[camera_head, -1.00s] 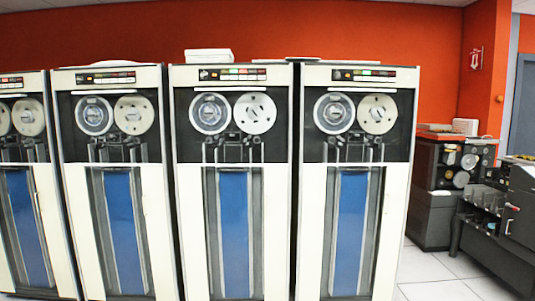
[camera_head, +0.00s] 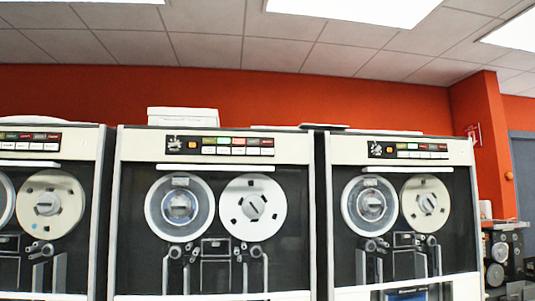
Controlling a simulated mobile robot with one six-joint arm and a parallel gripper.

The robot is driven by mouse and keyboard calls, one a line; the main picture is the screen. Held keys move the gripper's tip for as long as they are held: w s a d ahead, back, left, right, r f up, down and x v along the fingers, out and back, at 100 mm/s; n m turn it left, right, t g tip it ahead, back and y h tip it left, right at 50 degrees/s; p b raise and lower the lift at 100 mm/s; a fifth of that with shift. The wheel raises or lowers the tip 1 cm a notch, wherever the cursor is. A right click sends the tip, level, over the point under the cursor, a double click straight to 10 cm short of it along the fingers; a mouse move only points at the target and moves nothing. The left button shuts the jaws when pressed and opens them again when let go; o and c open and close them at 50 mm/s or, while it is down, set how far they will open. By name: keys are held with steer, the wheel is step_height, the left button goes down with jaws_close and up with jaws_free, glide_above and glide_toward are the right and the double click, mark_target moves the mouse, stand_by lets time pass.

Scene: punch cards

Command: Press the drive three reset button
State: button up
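Three tape drives show side by side. The middle drive (camera_head: 134,215) has a control panel (camera_head: 219,157) on its upper front, with an orange-lit button at left and two rows of small coloured and white buttons. The right drive (camera_head: 458,157) has a similar panel (camera_head: 408,158), and the left drive (camera_head: 72,158), cut off by the picture edge, has another panel (camera_head: 30,150). The button lettering and drive numbers are too small to read, so I cannot tell which button is reset. My gripper is not in view.
A white box (camera_head: 183,117) lies on top of the middle drive. Dark equipment (camera_head: 503,255) stands at the far right beside a red wall column (camera_head: 483,130). The floor is out of view.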

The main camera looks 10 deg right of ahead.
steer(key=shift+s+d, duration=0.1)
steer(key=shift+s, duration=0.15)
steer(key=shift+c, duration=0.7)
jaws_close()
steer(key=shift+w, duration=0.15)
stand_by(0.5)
